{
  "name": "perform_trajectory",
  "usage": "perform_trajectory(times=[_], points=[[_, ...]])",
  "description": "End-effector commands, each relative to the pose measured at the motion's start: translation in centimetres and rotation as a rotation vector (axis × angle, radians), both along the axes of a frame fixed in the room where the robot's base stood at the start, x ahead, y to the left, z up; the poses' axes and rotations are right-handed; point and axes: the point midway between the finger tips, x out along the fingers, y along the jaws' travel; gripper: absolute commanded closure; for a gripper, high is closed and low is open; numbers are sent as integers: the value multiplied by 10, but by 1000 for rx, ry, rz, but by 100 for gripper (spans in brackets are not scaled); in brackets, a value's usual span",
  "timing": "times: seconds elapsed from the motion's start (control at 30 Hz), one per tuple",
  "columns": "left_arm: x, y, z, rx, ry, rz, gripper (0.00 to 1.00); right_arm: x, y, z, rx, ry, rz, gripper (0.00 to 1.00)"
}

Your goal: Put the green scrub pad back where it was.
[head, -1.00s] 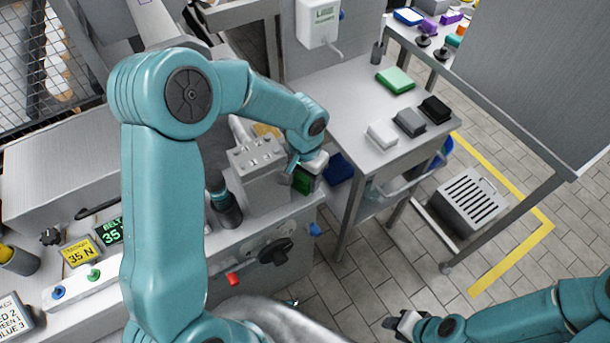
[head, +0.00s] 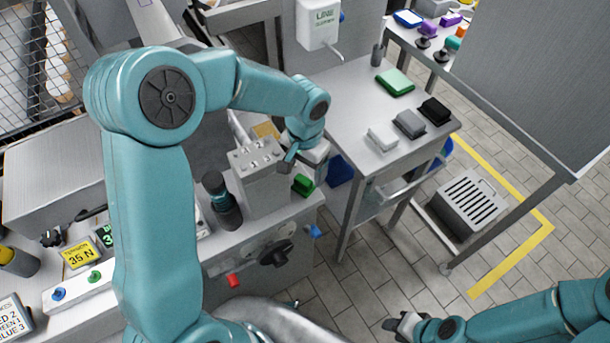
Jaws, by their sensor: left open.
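White (head: 383,137), grey (head: 409,122) and black (head: 435,109) pads lie in a row along the table's right side. A soap dispenser (head: 320,24) hangs behind. A dark cylinder (head: 222,200) stands left of the studded block. A slotted grey bin (head: 468,203) stands on the floor.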

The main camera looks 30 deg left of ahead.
Motion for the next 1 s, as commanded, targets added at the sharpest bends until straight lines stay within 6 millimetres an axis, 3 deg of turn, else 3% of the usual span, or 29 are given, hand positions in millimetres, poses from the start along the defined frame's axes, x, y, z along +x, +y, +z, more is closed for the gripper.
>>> perform_trajectory(times=[0.1, 0.33, 1.0], points=[[1, 0, 31, -1, -6, 1, 22, 0, 0, 1, 0, 0, 0, 65], [0, 0, 68, 0, -3, 0, 22, 0, 0, 2, 0, 0, 0, 65], [0, 0, 78, 0, 1, -1, 22, 0, 0, 5, 0, 0, 0, 65]])
